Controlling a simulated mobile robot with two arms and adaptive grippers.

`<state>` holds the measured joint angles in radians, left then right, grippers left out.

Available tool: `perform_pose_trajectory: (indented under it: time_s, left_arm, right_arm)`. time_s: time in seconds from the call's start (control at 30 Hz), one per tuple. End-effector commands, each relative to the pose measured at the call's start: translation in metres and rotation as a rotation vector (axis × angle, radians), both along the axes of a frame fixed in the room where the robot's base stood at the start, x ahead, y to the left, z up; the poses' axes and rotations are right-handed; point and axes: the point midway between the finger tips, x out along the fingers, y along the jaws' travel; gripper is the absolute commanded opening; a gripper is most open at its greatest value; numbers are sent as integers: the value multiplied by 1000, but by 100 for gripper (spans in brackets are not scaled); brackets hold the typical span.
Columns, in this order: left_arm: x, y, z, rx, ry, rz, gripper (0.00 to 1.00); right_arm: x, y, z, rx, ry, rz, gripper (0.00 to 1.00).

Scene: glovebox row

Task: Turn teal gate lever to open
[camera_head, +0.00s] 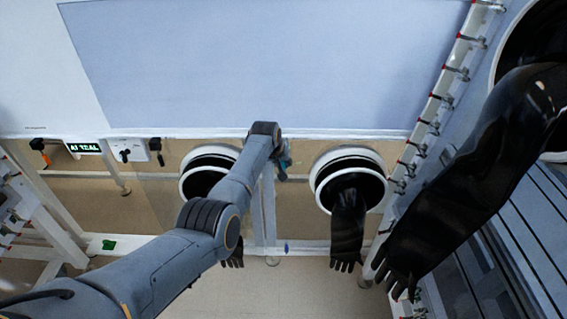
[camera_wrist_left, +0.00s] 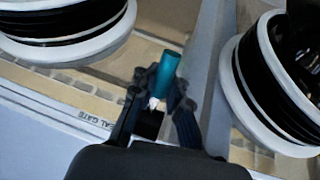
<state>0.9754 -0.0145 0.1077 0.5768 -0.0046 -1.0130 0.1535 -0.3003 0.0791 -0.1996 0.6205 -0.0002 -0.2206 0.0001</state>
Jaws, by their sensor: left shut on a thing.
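The teal gate lever (camera_wrist_left: 167,70) is a short teal cylinder between two round glove ports in the left wrist view. My left gripper (camera_wrist_left: 160,97) is shut on it, with a dark finger on each side and the lever's rounded end sticking out past them. In the head view my left arm reaches to the panel between the two ports, and a small bluish-teal bit, the left gripper area (camera_head: 284,163), shows beside the wrist. Most of the lever is hidden there. My right gripper is not in view.
White-rimmed ports stand close on both sides, the left port (camera_head: 207,172) and the right port (camera_head: 348,180), with black gloves hanging. A large black glove (camera_head: 470,185) juts in at right. Small black and orange handles (camera_head: 41,152) sit at far left.

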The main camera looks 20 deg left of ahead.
Motion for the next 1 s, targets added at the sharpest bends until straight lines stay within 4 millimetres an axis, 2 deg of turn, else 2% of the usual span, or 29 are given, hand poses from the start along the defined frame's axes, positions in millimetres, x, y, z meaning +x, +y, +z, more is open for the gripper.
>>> perform_pose_trajectory:
  time_s: [0.37, 0.4, 0.5, 0.83, 1.0]
  left_arm:
    - [0, 1, 2, -1, 4, 2, 0]
    - [0, 1, 3, -1, 4, 2, 17]
    - [1, 1, 3, -2, 3, 1, 37]
    - [0, 0, 2, -1, 2, 1, 37]
    - [-3, 1, 8, -1, 0, 2, 37]
  right_arm:
    - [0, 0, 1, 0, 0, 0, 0]
    - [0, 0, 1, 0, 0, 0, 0]
    - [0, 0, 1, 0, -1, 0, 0]
    - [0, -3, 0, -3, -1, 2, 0]
    - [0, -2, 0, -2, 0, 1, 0]
